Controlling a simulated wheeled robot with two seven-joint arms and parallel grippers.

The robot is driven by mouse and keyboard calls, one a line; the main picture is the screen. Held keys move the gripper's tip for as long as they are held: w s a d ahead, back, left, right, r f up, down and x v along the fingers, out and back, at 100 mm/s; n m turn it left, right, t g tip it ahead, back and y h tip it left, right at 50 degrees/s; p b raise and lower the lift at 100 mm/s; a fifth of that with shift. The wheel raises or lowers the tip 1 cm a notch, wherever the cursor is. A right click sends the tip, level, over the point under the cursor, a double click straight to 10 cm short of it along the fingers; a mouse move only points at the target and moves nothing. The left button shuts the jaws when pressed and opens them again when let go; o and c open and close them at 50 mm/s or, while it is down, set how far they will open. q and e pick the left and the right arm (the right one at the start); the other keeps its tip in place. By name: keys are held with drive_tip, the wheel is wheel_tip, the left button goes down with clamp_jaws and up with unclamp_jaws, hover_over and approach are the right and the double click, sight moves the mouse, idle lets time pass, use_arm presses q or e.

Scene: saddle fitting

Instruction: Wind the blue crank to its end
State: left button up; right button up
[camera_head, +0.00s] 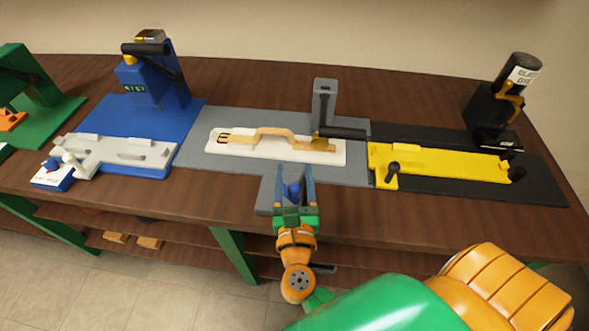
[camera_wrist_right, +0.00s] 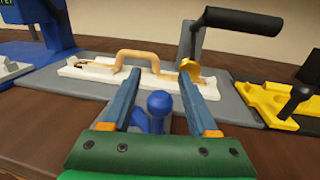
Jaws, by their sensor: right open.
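The blue crank (camera_head: 293,190) sits at the front of the grey fixture plate, near the table's front edge. It also shows in the right wrist view as a round blue knob (camera_wrist_right: 159,103) on a blue arm. My right gripper (camera_head: 294,172) is open, with one finger on each side of the crank. A gap shows between the knob and each finger in the right wrist view. The lower part of the crank is hidden behind the gripper body. My left gripper is not in either view.
Behind the crank, a white bed (camera_head: 230,148) holds a tan handled part (camera_head: 275,133). A grey post with a black lever (camera_head: 345,133) stands behind it. A yellow fixture (camera_head: 440,161) is at right, a blue station (camera_head: 155,80) at left. Bare table lies front right.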

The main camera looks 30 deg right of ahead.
clamp_jaws()
